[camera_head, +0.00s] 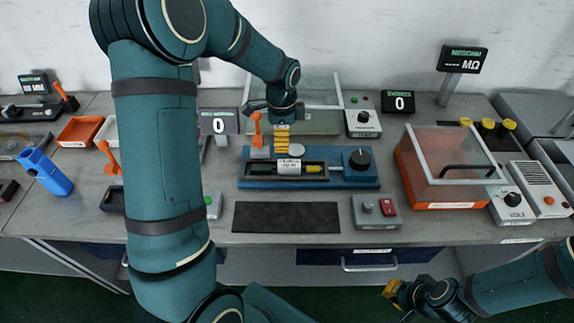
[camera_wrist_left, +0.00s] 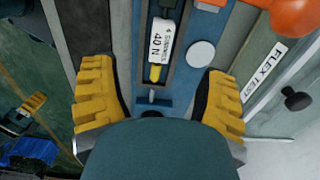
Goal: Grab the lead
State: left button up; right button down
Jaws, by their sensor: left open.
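The lead (camera_head: 313,168) lies in the trough of a blue bench fixture (camera_head: 258,183), with black and yellow parts and a white tag (camera_head: 289,166). In the left wrist view the lead's yellow part (camera_wrist_left: 155,73) and the white "40 N" tag (camera_wrist_left: 165,38) show between the fingers. My left gripper (camera_head: 282,138) is behind and above the fixture in the head view; its yellow fingers are spread wide in the left wrist view (camera_wrist_left: 158,92), with nothing between them in contact. My right gripper (camera_head: 392,292) is low in front of the bench, its jaws unclear.
An orange lever (camera_head: 257,130) stands just left of my left gripper. A black mat (camera_head: 286,217) and a grey button box (camera_head: 375,211) lie in front of the fixture. A clear-lidded orange box (camera_head: 440,190) stands to the right. A blue object (camera_head: 47,172) lies at the left.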

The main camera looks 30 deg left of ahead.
pick_arm(q)
jog(key=b, duration=0.1)
send_over(284, 163)
jog(key=f, duration=0.6)
jog(key=shift+s+f, duration=0.4)
jog(key=shift+w+f+b, duration=0.2)
jog(key=shift+f+b, duration=0.05)
jog(key=shift+f, duration=1.1)
jog(key=shift+w+f+b, duration=0.2)
jog(key=shift+f+b, duration=0.05)
jog(key=shift+f, duration=1.1)
grip_shut()
